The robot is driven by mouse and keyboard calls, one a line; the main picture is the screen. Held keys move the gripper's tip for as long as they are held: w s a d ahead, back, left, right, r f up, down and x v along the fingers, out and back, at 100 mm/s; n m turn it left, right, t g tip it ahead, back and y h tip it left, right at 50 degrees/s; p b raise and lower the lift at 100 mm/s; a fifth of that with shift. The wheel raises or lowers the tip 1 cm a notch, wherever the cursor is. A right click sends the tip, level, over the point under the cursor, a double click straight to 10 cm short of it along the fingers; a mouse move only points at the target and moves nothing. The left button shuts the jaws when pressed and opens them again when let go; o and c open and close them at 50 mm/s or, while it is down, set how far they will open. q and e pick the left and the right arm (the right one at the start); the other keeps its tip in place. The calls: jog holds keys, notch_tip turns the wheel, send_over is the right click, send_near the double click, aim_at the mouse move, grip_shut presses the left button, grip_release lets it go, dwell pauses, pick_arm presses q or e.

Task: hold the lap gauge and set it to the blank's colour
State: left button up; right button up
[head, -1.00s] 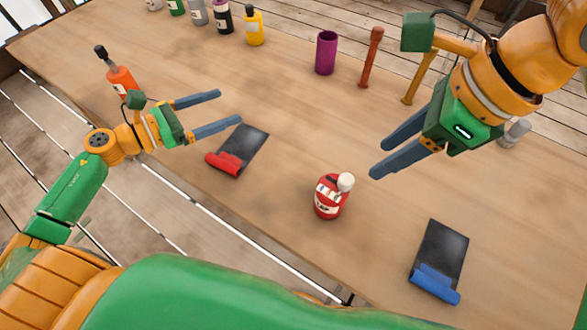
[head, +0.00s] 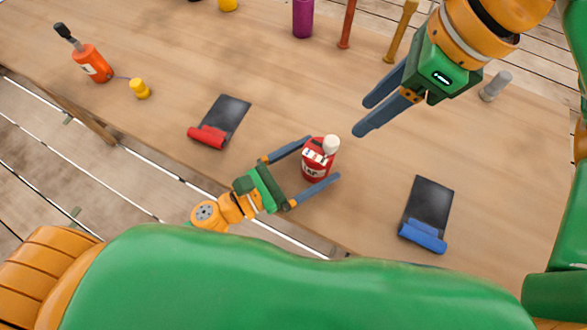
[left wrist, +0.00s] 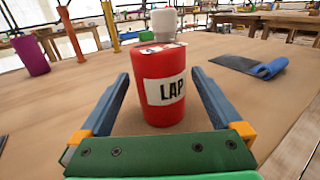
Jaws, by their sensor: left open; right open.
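The lap gauge (head: 318,168) is a red cylinder with a white label reading LAP and a pale knob on top. It stands upright on the table, and it fills the middle of the left wrist view (left wrist: 165,95). My left gripper (head: 323,157) is open, with one finger on each side of the gauge. The left wrist view shows gaps between the fingers and the red body. My right gripper (head: 361,118) is open and empty, behind and to the right of the gauge. I cannot tell which object is the blank.
A dark mat with a red roll (head: 208,136) lies left, and one with a blue roll (head: 423,236) lies right. An orange bottle (head: 92,64) and a yellow piece (head: 139,89) stand far left. A purple cup (head: 303,18) and several posts stand at the back.

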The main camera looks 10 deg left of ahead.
pick_arm(q)
jog(key=shift+w+d, duration=0.45)
jog(key=shift+d, duration=0.1)
jog(key=c, duration=1.3)
jog(key=shift+c, duration=0.9)
pick_arm(e)
jog(key=shift+o, duration=0.9)
jog(key=shift+s+a+f, duration=0.1)
jog(key=shift+s+f, duration=0.05)
jog(key=shift+f, duration=0.05)
pick_arm(q)
jog(key=shift+a, duration=0.1)
jog(key=shift+s, duration=0.1)
pick_arm(e)
jog(key=n+t+y, duration=0.1)
jog(key=t+y, duration=0.1)
jog(key=y, duration=1.2)
send_near(312, 145)
jog(key=a, duration=0.3)
jog(key=w+a+r, duration=0.1)
jog(key=a, duration=0.2)
jog(key=a+r, duration=0.1)
jog(key=a, duration=0.3)
jog(key=shift+w+r, duration=0.1)
jog(key=shift+w, duration=0.05)
grip_shut()
